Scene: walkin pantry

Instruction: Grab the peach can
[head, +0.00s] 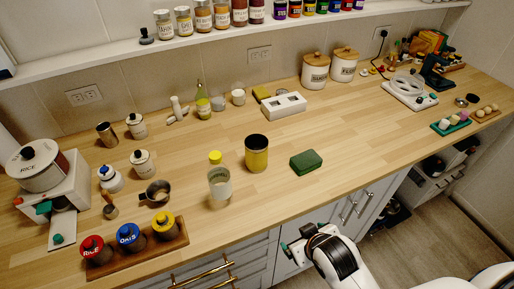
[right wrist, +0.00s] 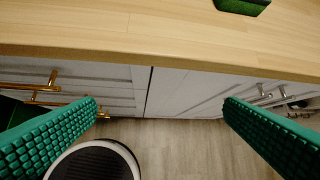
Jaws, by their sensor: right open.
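A yellow can with a dark upper band and open-looking dark top (head: 257,155) stands upright in the middle of the wooden counter. It is the only large can there, but I cannot read its label as peach. My right gripper (head: 296,240) is low at the counter's front edge, to the right of and nearer than the can, and touches nothing. In the right wrist view its two green ridged fingers (right wrist: 162,108) are wide apart and empty, with floor and cabinet fronts between them. The can is outside that view. My left gripper is not in view.
The counter edge (right wrist: 160,55) lies ahead of the right gripper. Counter right of the green box is clear.

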